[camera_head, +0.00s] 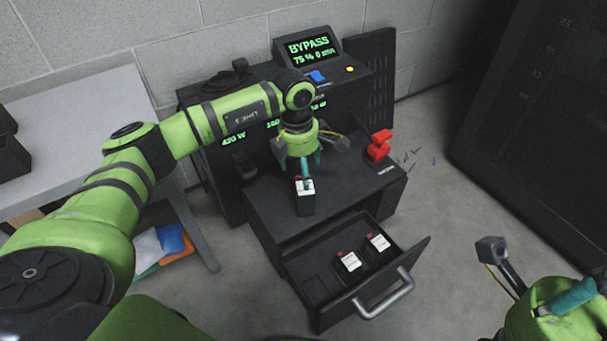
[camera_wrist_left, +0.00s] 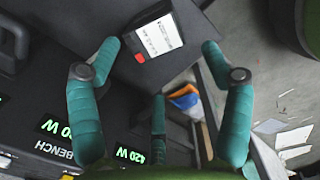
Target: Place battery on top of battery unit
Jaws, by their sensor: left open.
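A black battery (camera_head: 306,204) with a white label and a red mark stands on the flat black top of the battery unit (camera_head: 267,208), near its front edge. It also shows in the left wrist view (camera_wrist_left: 152,42). My left gripper (camera_head: 303,168) is just above and behind the battery. Its teal fingers (camera_wrist_left: 161,47) are spread, with gaps between them and the battery, so it is open and empty. Two more batteries (camera_head: 348,262) (camera_head: 379,242) sit in the open drawer (camera_head: 318,292). My right gripper (camera_head: 565,298) is partly cut off at the bottom right.
A red switch handle (camera_head: 379,146) stands on the unit's right side. The bypass display (camera_head: 310,46) is behind. The drawer's handle (camera_head: 386,296) juts out in front. A grey table (camera_head: 75,130) is on the left, a dark cabinet (camera_head: 545,120) on the right.

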